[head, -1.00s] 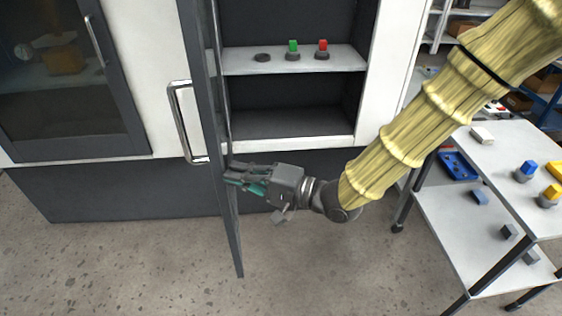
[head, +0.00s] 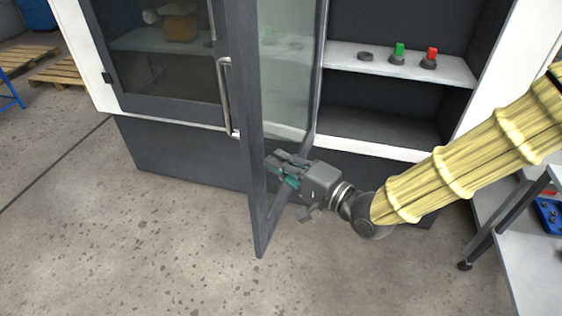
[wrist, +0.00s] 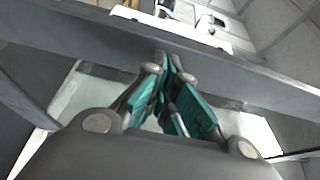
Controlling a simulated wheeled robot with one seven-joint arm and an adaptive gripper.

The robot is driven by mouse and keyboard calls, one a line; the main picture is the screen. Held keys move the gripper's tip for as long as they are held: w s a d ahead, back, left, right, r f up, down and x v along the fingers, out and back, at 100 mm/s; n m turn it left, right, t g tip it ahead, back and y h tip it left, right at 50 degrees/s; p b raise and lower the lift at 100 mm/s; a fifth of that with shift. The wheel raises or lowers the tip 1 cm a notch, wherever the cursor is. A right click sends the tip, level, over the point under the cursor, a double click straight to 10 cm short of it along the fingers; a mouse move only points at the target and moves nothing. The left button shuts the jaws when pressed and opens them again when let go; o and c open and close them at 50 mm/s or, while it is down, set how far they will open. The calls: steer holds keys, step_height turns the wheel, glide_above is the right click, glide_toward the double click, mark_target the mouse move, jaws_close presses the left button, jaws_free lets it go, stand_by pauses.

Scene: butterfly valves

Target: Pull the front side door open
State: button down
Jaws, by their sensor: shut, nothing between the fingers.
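The front side door (head: 256,190) is a dark-framed glass door, standing open and swung out from the cabinet. Its metal handle (head: 226,98) is on the face turned away from my gripper. My gripper (head: 275,166) is shut and empty, at the inner side of the door near its lower part. Its fingertips are at the door frame and seem to touch it. In the wrist view my gripper's closed fingers (wrist: 166,68) point at the dark door frame (wrist: 100,42), with the pane below.
Inside the open cabinet, a shelf (head: 440,68) holds a green button (head: 398,52), a red button (head: 431,57) and a dark round base. A second glass door (head: 150,60) is closed at left. A cart (head: 520,240) stands at right. The floor in front is clear.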

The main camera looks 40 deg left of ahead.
steer(key=shift+d, duration=0.15)
steer(key=s+d+b, duration=0.1)
steer(key=s+d, duration=0.2)
steer(key=d, duration=0.9)
steer(key=shift+s+d+b, duration=0.25)
steer(key=shift+b, duration=0.15)
steer(key=w+d+f+m+t+h, duration=0.1)
steer(key=w+d+f+h, duration=0.2)
steer(key=f, duration=0.6)
steer(key=w+d+f+m+t+h, duration=0.15)
steer(key=d+f, duration=0.25)
steer(key=f, duration=0.4)
steer(key=s+d+f+h, duration=0.2)
steer(key=d+f+h, duration=0.2)
steer(key=d+f, duration=0.45)
steer(key=s+d+f+h, duration=0.3)
steer(key=d+f, duration=0.3)
steer(key=f, duration=0.5)
steer(key=s+d+f+n+g+h, duration=0.1)
steer(key=s+d+f+h, duration=0.2)
steer(key=d, duration=0.7)
steer(key=s+d+f+n+g+h, duration=0.1)
steer(key=s+d+f+g+h, duration=0.1)
steer(key=s+d+f, duration=0.5)
steer(key=s+d+h, duration=0.1)
steer(key=d, duration=0.2)
steer(key=shift+s+d+f+n, duration=0.15)
steer(key=shift+s+d+n, duration=0.05)
steer(key=shift+n, duration=0.15)
